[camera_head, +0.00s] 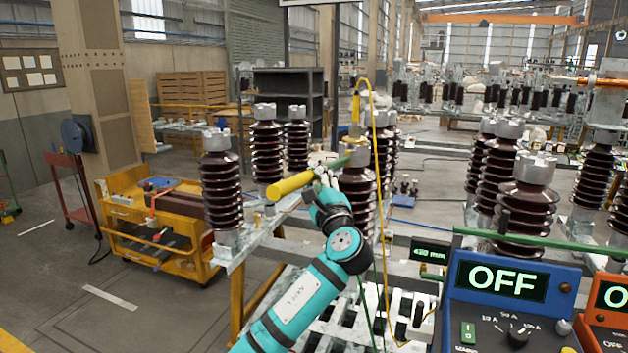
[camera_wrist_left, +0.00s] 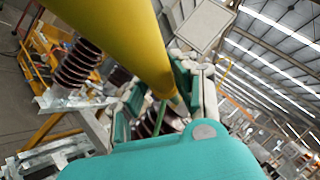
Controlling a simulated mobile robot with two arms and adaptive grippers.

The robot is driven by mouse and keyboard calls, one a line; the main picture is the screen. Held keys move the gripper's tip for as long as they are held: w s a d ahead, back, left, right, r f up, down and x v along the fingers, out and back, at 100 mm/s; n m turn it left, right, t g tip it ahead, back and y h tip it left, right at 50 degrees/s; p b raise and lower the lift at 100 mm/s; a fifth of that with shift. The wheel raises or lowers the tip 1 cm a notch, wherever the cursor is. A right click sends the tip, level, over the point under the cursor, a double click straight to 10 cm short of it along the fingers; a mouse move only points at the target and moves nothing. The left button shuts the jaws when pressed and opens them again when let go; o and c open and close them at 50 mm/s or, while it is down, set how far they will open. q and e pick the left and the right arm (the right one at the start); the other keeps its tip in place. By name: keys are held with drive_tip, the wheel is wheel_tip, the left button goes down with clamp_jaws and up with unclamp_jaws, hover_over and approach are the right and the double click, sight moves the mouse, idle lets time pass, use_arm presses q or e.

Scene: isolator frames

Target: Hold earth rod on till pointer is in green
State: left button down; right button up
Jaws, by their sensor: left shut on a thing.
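The earth rod has a thick yellow section (camera_head: 291,185) and a thin green section that runs up right towards an insulator top. My left gripper (camera_head: 324,172) is shut around the rod, near where yellow meets green. In the left wrist view the yellow section (camera_wrist_left: 125,40) crosses between the gripper's fingers (camera_wrist_left: 183,95). A yellow hooked piece (camera_head: 357,105) stands at the insulator top, with a yellow cable (camera_head: 377,150) looping down from it. Whether the rod tip touches it, I cannot tell. No pointer or green zone can be made out. My right gripper is not in view.
Brown ribbed insulators (camera_head: 221,190) stand on metal frames around the arm. A blue box (camera_head: 512,300) reading OFF stands at front right, beside an orange one (camera_head: 606,310). A small display (camera_head: 431,252) appears to read 430 mm. A yellow cart (camera_head: 150,225) stands left.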

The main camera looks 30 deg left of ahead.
sight(308, 183)
use_arm(q)
drive_tip(key=shift+w+a+r, duration=0.1)
drive_tip(key=shift+w, duration=0.3)
idle(1.3)
idle(1.3)
idle(1.1)
drive_tip(key=shift+s+d+p, duration=0.2)
drive_tip(key=shift+s+p, duration=0.1)
drive_tip(key=shift+s, duration=0.35)
drive_tip(key=s, duration=0.1)
drive_tip(key=s+p, duration=0.1)
drive_tip(key=s, duration=0.1)
drive_tip(key=shift+s+d, duration=0.3)
drive_tip(key=shift+d, duration=0.1)
drive_tip(key=shift+s+d+p, duration=0.15)
drive_tip(key=shift+s+d, duration=0.05)
drive_tip(key=shift+s, duration=0.55)
drive_tip(key=shift+s+d+p, duration=0.15)
drive_tip(key=shift+s, duration=0.65)
drive_tip(key=shift+s+d+p, duration=0.15)
drive_tip(key=shift+s+d, duration=0.05)
drive_tip(key=shift+s, duration=0.55)
drive_tip(key=shift+w, duration=0.1)
